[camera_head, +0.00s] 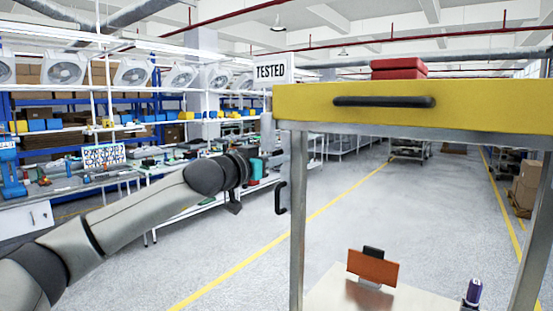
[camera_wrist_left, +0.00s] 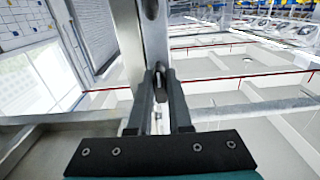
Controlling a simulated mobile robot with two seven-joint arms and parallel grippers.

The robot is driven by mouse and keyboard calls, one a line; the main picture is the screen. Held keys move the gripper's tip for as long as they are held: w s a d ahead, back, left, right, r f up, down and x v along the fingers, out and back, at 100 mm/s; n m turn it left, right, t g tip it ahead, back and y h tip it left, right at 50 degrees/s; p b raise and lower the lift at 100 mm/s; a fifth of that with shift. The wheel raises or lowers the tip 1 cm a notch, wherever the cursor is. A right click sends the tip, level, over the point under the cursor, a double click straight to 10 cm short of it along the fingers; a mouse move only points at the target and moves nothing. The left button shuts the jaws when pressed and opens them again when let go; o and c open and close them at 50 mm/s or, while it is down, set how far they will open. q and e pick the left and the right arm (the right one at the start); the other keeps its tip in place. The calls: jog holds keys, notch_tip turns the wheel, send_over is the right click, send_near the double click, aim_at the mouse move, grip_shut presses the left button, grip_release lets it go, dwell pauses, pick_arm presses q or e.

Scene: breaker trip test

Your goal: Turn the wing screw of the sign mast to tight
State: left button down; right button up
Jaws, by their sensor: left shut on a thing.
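The sign mast (camera_head: 267,130) is a grey post at the left corner of a yellow-topped cart, with a white "TESTED" sign (camera_head: 271,73) on top. The mast also runs up the middle of the left wrist view (camera_wrist_left: 145,30). My left gripper (camera_head: 277,166) reaches the cart's corner from the left, below the sign. In the left wrist view its two fingers (camera_wrist_left: 163,98) are shut on the dark wing screw (camera_wrist_left: 160,82), beside the mast. The fingers hide part of the screw, and its threads are not visible. My right gripper is in no view.
The cart's yellow top (camera_head: 460,103) has a black handle, and red cases (camera_head: 398,68) lie on it.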

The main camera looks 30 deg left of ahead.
pick_arm(q)
jog(key=c, duration=0.8)
grip_release()
jog(key=shift+c, duration=0.2)
jog(key=shift+s, duration=0.15)
jog(key=shift+s+f+b, duration=0.1)
jog(key=shift+s+b, duration=0.2)
jog(key=s+a+b, duration=0.1)
jog(key=s+b, duration=0.6)
jog(key=s, duration=0.7)
jog(key=shift+s, duration=0.15)
